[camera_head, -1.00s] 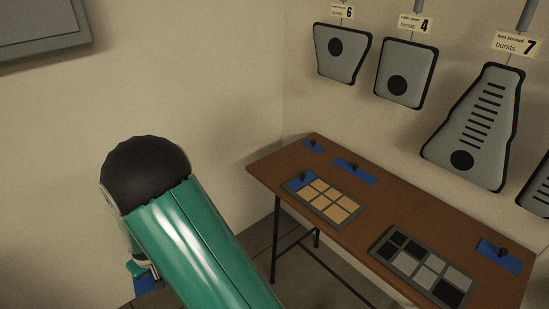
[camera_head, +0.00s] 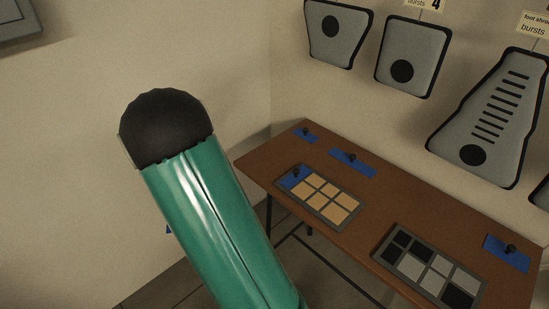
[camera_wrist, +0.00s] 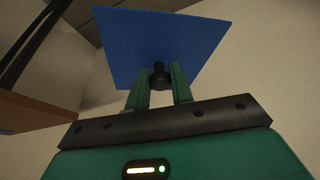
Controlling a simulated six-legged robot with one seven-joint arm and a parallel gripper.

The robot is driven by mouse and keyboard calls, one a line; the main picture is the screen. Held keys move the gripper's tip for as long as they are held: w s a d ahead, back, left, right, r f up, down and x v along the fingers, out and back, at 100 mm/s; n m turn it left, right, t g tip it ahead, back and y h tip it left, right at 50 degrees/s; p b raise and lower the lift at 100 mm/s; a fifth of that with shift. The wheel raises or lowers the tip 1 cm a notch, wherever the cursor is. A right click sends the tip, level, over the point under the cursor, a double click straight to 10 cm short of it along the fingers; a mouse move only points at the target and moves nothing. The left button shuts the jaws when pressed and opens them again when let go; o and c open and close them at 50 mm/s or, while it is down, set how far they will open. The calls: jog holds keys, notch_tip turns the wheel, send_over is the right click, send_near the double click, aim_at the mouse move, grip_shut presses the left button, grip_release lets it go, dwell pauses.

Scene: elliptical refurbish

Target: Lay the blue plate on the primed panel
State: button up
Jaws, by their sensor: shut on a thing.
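My gripper (camera_wrist: 160,82) is shut on the black knob of a blue plate (camera_wrist: 155,38) in the wrist view. The plate is held clear of the table, tilted in that view. I cannot tell which is the primed one.
The brown table (camera_head: 257,161) stands right of my arm; its edge shows left in the wrist view (camera_wrist: 30,112). More knobbed blue plates lie at its back (camera_head: 305,135), (camera_head: 352,163) and right (camera_head: 495,249). Grey shaped panels (camera_head: 408,50) hang on the wall behind.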

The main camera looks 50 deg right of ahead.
jog(key=s+d+r+m+g+h, duration=0.1)
jog(key=s+d+r+m, duration=0.2)
jog(key=d, duration=0.5)
jog(key=s+d+r+m, duration=0.1)
jog(key=s+d+r, duration=0.1)
jog(key=s+d, duration=0.45)
notch_tip(320, 180, up, 8)
jog(key=m+g+h, duration=0.2)
jog(key=m, duration=0.5)
send_over(316, 189)
jog(key=a, duration=0.1)
jog(key=shift+s+f, duration=0.1)
jog(key=shift+f, duration=4.75)
jog(key=shift+f, duration=0.15)
jog(key=o, duration=0.8)
jog(key=shift+a, duration=0.1)
jog(key=shift+o, duration=0.2)
jog(key=shift+y, duration=0.3)
jog(key=v, duration=1.3)
jog(key=shift+a+r, duration=0.2)
jog(key=shift+r, duration=0.1)
